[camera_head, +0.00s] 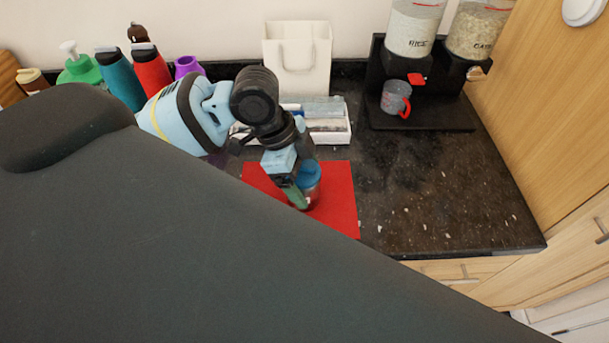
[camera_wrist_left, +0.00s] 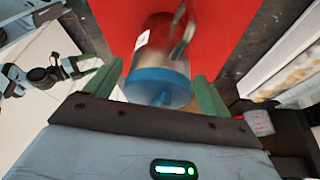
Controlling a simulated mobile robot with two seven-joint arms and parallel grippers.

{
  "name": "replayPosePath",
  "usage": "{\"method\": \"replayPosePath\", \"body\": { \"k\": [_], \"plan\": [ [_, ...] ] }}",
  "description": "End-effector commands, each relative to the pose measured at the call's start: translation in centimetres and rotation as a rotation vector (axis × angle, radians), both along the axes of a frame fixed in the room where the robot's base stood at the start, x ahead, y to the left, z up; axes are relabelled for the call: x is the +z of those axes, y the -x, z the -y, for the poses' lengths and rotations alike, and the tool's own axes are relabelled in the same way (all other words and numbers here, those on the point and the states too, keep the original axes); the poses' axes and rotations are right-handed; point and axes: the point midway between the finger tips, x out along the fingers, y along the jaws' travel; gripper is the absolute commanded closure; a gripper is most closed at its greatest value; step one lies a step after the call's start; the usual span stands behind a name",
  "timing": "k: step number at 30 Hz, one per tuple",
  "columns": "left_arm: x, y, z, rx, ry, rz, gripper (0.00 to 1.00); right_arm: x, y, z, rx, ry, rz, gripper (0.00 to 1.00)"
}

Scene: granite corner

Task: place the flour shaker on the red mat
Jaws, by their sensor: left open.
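The flour shaker (camera_head: 313,171) has a blue lid and a pale, shiny body. It stands over the red mat (camera_head: 340,190), seemingly upright on it, partly hidden by my gripper. In the left wrist view, the shaker (camera_wrist_left: 158,88) shows its lid towards me, with a handle and a white label, against the red mat (camera_wrist_left: 115,25). My left gripper (camera_head: 300,193) is at the shaker. Its green fingers are open, one on each side of the shaker, with visible gaps in the left wrist view (camera_wrist_left: 160,82).
A white tray (camera_head: 330,137) with packets lies behind the mat, before a white bag (camera_head: 297,60). Several bottles (camera_head: 150,72) stand at the back left. A black stand (camera_head: 430,118) with dispensers and a measuring cup (camera_head: 396,97) is at the back right. The counter right of the mat is clear.

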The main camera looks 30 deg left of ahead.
Motion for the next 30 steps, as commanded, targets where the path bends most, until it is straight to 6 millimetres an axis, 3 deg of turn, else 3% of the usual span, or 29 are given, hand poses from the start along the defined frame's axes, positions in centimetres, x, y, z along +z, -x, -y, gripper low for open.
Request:
{"method": "replayPosePath", "body": {
  "k": [12,18,30],
  "plan": [
    [7.1,0.8,-2.9,0.002,-0.002,0.004,0.18,-0.2,0.2,0.0,0.000,0.000,-0.006,0.16],
    [9.7,1.2,-3.9,0.002,-0.002,0.002,0.18,-0.2,0.2,0.0,0.000,0.000,-0.005,0.16],
    [10.8,1.4,-4.3,0.001,-0.001,-0.002,0.18,-0.2,0.1,0.0,0.000,0.000,-0.005,0.16]
  ]
}}
